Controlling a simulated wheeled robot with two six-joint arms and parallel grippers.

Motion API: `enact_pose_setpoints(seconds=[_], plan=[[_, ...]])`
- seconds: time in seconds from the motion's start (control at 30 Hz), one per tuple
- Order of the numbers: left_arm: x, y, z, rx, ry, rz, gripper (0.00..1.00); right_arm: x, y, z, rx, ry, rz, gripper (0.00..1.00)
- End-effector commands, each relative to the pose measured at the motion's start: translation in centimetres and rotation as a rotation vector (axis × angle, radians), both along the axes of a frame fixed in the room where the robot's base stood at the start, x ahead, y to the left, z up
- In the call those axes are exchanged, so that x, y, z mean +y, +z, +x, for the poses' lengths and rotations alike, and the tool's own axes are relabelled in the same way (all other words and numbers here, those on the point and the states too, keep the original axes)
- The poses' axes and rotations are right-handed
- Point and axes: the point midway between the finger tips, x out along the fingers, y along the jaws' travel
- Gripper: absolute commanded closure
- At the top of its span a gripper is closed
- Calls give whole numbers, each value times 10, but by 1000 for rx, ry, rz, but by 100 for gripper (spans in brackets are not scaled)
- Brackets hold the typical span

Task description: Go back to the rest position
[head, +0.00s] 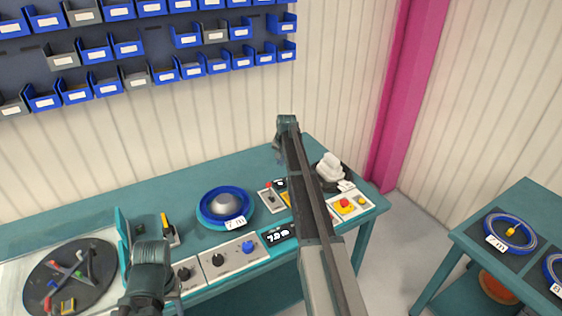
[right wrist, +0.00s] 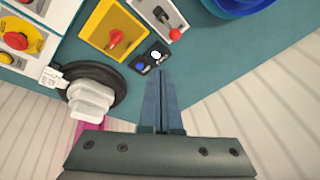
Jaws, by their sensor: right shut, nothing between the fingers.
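My right arm reaches up across the middle of the head view, over the workbench (head: 130,198). My right gripper shows clearly in the right wrist view (right wrist: 162,85), with its two fingers together and nothing between them. It points over the bench's control boxes, close to a small black box with a blue and a white button (right wrist: 150,57). In the head view the arm mostly hides this gripper.
A blue reel (head: 210,213) with a label lies on the bench. A dark round plate (head: 40,283) with coloured parts is at the left. A white object on a black base (head: 330,167) and a red stop button (head: 345,203) are at the right. Another table (head: 530,196) holds reels.

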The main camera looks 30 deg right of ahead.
Motion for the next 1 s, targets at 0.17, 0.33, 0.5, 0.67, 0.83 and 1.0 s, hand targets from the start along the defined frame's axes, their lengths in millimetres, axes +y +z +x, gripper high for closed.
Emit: enact_pose_setpoints(seconds=[0.17, 0.33, 0.5, 0.67, 0.83, 1.0], plan=[[0, 0, 0, 0, 0, 0, 50, 0, 0, 0, 0, 0, 0, 100], [0, -1, 0, 0, 0, 0, 50, 2, -1, -1, 1, 2, 0, 100], [0, -4, 0, 0, 0, 0, 50, 51, -6, -20, 27, 79, -8, 100], [0, -11, 0, 0, 1, 0, 50, 151, -16, -69, 92, 261, -34, 100], [0, -18, 0, 0, 1, 0, 50, 253, -26, -142, 170, 482, -70, 100], [0, -25, 0, 0, 1, 0, 50, 336, -36, -233, 252, 718, -114, 100]])
